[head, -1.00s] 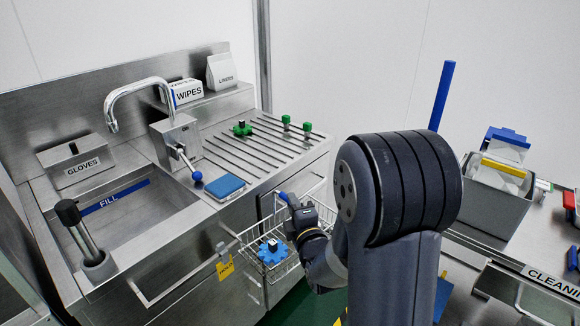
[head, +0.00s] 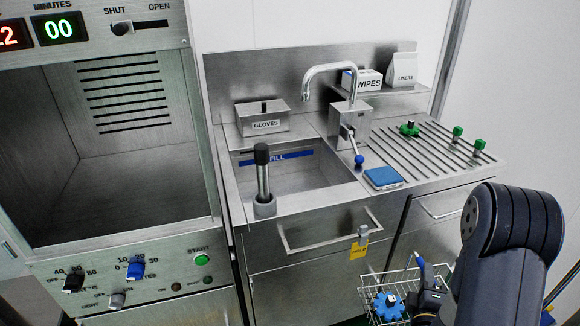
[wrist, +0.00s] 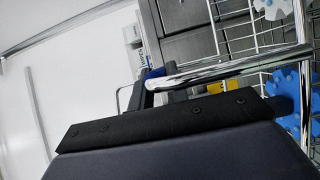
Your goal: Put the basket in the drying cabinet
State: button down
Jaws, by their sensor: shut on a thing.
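The basket (head: 366,292) is a wire basket at the bottom right of the head view, low in front of the sink unit. A blue toothed part (head: 389,306) lies in it. My gripper (head: 424,284) is shut on the basket's handle; the wrist view shows the shiny handle bar (wrist: 225,69) at the jaws and the wire mesh beyond. The drying cabinet (head: 200,150) stands at the left with its front open. Its chamber (head: 140,190) looks empty, with slots in the back wall. My arm hides part of the basket.
The sink unit (head: 300,205) stands between cabinet and basket, with a projecting front rail (head: 330,245) and a yellow tag (head: 359,250). The cabinet's front panel has knobs, including a blue one (head: 135,268), and a green start button (head: 201,259).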

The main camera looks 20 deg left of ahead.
aim_at(124, 182)
jog(key=k+j+u, duration=0.4)
jog(key=k+j, duration=0.2)
jog(key=u, duration=1.3)
